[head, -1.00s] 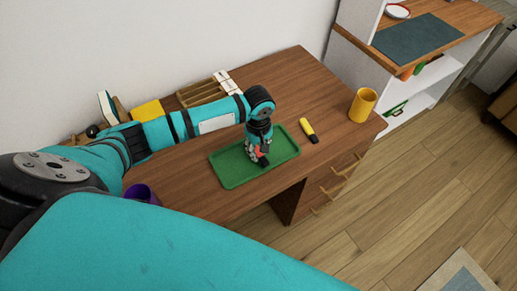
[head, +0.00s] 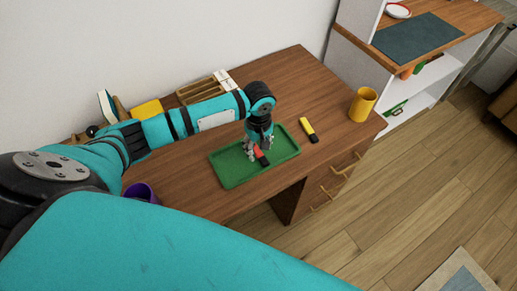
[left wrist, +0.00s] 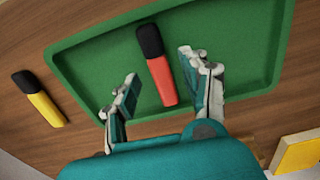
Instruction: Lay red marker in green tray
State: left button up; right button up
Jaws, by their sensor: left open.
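The red marker (left wrist: 161,80) with its black cap lies in the green tray (left wrist: 80,62), between the spread fingers of my left gripper (left wrist: 158,88) in the left wrist view. In the head view the red marker (head: 261,155) shows just below my left gripper (head: 257,150), over the green tray (head: 232,178) on the wooden desk. My left gripper is open, with gaps between its fingers and the marker. My right gripper is not in view.
A yellow marker (head: 309,130) lies on the desk right of the tray. A yellow cup (head: 362,105) stands near the desk's right end. A purple cup (head: 141,192) is partly hidden by my arm. A wooden organizer (head: 203,91) stands along the wall.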

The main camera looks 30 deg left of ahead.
aim_at(258, 152)
pick_arm(q)
notch_tip(258, 152, up, 11)
jog(key=shift+f, duration=0.2)
